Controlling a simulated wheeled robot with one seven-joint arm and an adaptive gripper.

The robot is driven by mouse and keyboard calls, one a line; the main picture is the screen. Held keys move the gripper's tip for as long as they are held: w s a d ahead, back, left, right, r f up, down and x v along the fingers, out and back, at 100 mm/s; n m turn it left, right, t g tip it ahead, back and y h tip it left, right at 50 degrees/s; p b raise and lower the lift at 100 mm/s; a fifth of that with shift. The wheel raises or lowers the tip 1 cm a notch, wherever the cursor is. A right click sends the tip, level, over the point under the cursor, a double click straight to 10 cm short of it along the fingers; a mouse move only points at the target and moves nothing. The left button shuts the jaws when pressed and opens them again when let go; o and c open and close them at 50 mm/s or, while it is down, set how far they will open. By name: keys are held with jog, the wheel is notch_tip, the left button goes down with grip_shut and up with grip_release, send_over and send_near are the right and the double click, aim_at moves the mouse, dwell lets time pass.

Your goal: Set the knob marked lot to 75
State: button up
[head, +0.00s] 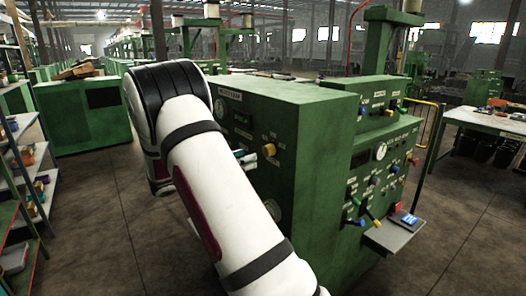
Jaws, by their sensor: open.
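The label lot cannot be read on any knob at this size. The left panel of the green machine (310,125) carries a yellow-orange knob (268,149) and a pale and teal lever-like part (245,158) beside my arm; I cannot tell what that part is. The right panel carries several small blue, yellow and red knobs, among them a blue knob (363,118), under small white labels. Their settings are too small to read. My white arm crosses in front of the left panel and hides part of it. My gripper cannot be made out.
A grey shelf with a blue-screened device (408,219) juts from the machine's right panel. A yellow rail (432,115) stands behind it. A white-topped table (490,122) is at the right, and shelves with bins (28,155) line the left. Floor on both sides is open.

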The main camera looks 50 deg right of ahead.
aim_at(265, 151)
jog(key=p+x, duration=0.1)
jog(key=x, duration=0.7)
jog(key=c, duration=1.2)
